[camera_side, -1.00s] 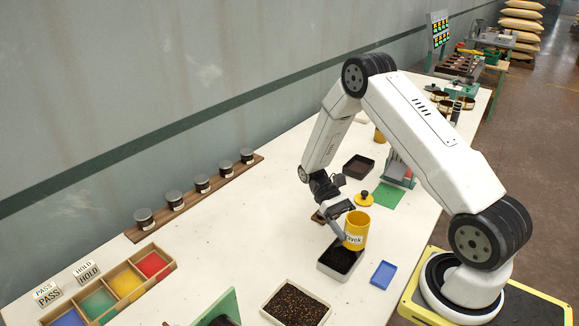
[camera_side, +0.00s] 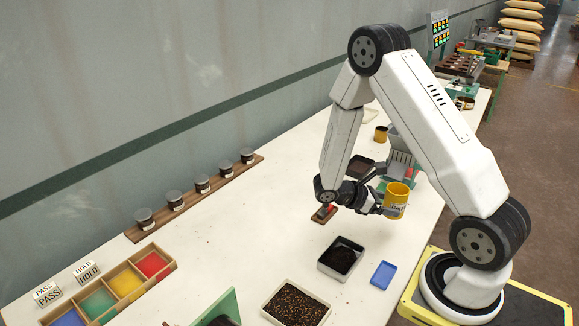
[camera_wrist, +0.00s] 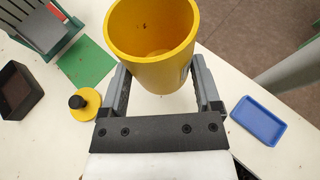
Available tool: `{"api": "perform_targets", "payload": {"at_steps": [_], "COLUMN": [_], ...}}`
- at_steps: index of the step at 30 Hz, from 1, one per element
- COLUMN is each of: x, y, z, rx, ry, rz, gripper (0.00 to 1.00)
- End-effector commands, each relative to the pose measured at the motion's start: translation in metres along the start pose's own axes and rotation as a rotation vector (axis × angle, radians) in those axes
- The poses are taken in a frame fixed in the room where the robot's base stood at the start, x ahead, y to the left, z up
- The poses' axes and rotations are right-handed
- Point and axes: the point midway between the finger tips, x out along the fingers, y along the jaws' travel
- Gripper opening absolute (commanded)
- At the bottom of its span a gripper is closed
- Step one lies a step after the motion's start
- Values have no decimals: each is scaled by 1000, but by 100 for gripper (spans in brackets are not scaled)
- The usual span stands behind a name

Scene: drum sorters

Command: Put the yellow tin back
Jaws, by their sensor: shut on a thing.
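The yellow tin (camera_side: 397,200) is upright and open-topped, held above the table by my gripper (camera_side: 378,203). In the wrist view the tin (camera_wrist: 152,45) sits between the two fingers of my gripper (camera_wrist: 158,85), and its inside looks empty. A yellow lid with a black knob (camera_wrist: 85,103) lies on the table to the left in the wrist view; my arm hides it in the side view. A green mat (camera_wrist: 86,64) lies beyond the lid, with a grey-green device (camera_wrist: 40,30) beside it.
A black-filled tray (camera_side: 342,258), a tray of brown grains (camera_side: 296,304) and a blue tray (camera_side: 383,275) lie in front. Several dark jars (camera_side: 203,184) stand on a shelf board. The middle of the table is clear.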

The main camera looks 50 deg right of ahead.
Motion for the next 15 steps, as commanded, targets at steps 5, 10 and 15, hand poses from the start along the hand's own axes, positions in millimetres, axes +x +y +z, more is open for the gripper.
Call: {"api": "perform_targets", "payload": {"at_steps": [5, 10, 15], "x": [0, -2, -6], "y": [8, 14, 18], "z": [4, 4, 3], "rx": [-75, -137, -181], "ry": [-2, -1, 0], "rz": [177, 325, 432], "gripper": [21, 21, 21]}}
